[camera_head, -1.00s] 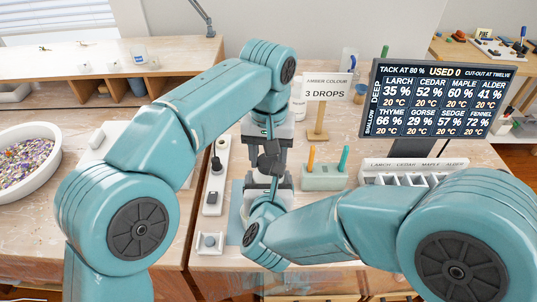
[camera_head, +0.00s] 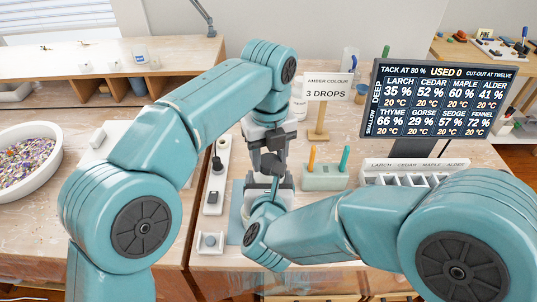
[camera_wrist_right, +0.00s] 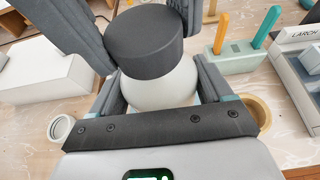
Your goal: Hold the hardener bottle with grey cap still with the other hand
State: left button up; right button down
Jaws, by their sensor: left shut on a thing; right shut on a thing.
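The hardener bottle (camera_wrist_right: 160,90) stands between my grippers in the right wrist view, with a round white body and a wide dark grey cap (camera_wrist_right: 146,42). My right gripper (camera_wrist_right: 160,80) is shut on the white body, one finger on each side. My left gripper (camera_head: 272,160) comes down from above; its dark fingers sit on both sides of the cap and are shut on it. In the head view my arms and grippers hide most of the bottle.
A readings screen (camera_head: 436,98) is further right.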

pick_arm(q)
jog(key=m, duration=0.9)
jog(key=shift+d, duration=0.1)
jog(key=o, duration=1)
